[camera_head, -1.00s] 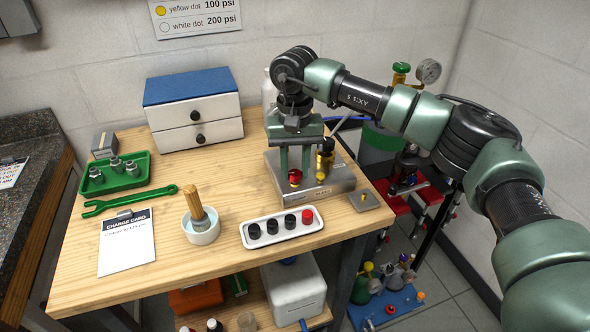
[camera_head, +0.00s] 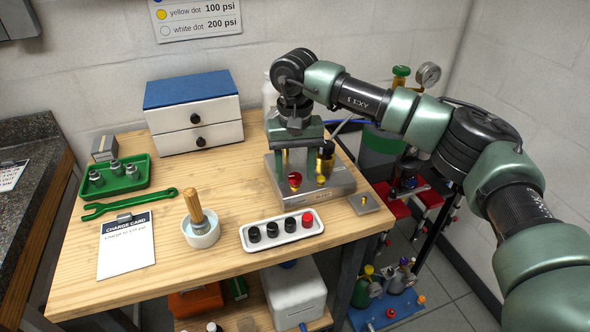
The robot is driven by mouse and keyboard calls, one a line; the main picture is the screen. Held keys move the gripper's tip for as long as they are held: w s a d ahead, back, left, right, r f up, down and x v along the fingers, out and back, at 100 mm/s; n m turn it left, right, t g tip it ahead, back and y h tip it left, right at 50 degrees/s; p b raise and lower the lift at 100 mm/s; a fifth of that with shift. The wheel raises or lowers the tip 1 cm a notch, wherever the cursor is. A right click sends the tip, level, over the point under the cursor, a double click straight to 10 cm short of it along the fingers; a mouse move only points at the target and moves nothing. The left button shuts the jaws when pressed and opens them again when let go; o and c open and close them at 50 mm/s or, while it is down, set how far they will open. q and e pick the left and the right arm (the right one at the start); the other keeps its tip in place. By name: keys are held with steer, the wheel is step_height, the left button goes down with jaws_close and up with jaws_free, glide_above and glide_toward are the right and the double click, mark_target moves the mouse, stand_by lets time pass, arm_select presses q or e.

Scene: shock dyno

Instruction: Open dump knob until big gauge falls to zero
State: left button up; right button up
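A red knob (camera_head: 295,180) sits on the front of a grey metal block (camera_head: 333,187) at the right of the wooden bench. I take it for the dump knob, but no label on it is readable. My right gripper (camera_head: 299,172) points down over the block, its two fingers apart, just above the red knob. I see nothing held between them. A round dial gauge (camera_head: 428,75) stands at the back right by a green cylinder; its needle is too small to read. Brass and black fittings (camera_head: 325,160) on the block are partly hidden by my gripper. My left gripper is not in view.
A white tray (camera_head: 257,245) of black and red caps lies in front of the block. A cup with a wooden-handled brush (camera_head: 200,230), a charge card (camera_head: 126,248), a green wrench (camera_head: 130,203), a green tray (camera_head: 143,184) and a blue-topped drawer box (camera_head: 193,115) stand to the left.

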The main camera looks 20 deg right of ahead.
mark_target(295, 176)
step_height(295, 176, up, 8)
steer(key=shift+f+b, duration=0.1)
steer(key=shift+b, duration=0.45)
